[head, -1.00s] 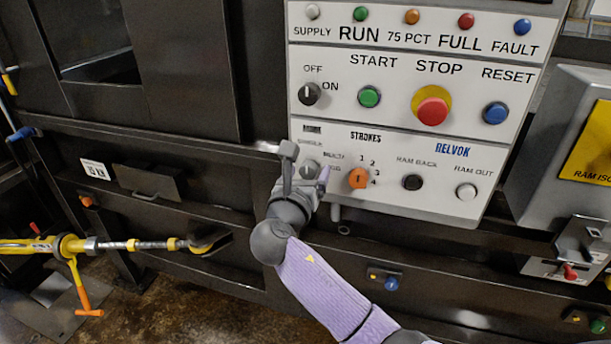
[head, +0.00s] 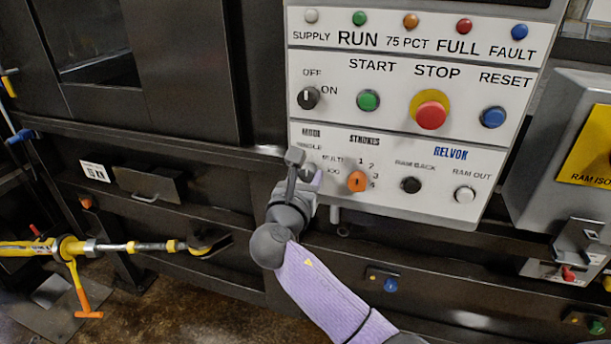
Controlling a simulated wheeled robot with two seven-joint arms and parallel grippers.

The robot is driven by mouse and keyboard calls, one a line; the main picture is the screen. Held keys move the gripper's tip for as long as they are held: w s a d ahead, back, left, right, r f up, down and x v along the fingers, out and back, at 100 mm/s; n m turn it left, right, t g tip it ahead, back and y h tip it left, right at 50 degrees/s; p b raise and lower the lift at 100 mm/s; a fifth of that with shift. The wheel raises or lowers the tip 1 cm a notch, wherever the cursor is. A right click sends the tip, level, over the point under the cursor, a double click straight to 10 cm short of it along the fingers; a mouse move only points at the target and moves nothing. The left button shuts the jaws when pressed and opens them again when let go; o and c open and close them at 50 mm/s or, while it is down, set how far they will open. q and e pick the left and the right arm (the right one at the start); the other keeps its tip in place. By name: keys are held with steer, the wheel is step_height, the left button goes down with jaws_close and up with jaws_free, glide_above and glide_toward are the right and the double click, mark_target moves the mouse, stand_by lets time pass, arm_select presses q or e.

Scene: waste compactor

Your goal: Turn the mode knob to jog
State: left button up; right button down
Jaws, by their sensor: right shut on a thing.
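The mode knob (head: 308,169) is a small grey knob at the lower left of the white control panel. The labels SINGLE, MULTI and JOG stand around it. My right gripper (head: 305,172) reaches up from below and is shut on the knob, one grey finger on its left and one purple-tipped finger on its right. The fingers cover much of the knob, so I cannot tell which label it points to. My left gripper is not in view.
Close to the right of the gripper is the orange strokes knob (head: 357,181), then the black RAM BACK button (head: 411,185). The black OFF/ON switch (head: 308,98) is above. A yellow bar tool (head: 85,246) sits at the left.

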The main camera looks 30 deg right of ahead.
steer(key=m, duration=0.3)
steer(key=shift+m+p, duration=0.3)
steer(key=shift+p, duration=0.05)
steer(key=m, duration=0.3)
steer(key=shift+f+m, duration=0.1)
steer(key=shift+m, duration=0.2)
steer(key=m+b, duration=0.1)
steer(key=m, duration=0.2)
steer(key=shift+m, duration=0.4)
steer(key=m+b, duration=0.2)
steer(key=m, duration=0.1)
steer(key=shift+m, duration=0.4)
steer(key=shift+m+b, duration=0.35)
steer(key=shift+m, duration=0.45)
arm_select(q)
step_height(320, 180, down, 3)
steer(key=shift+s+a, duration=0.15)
arm_select(e)
steer(key=shift+h, duration=0.3)
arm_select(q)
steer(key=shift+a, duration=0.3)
arm_select(e)
steer(key=shift+m, duration=0.3)
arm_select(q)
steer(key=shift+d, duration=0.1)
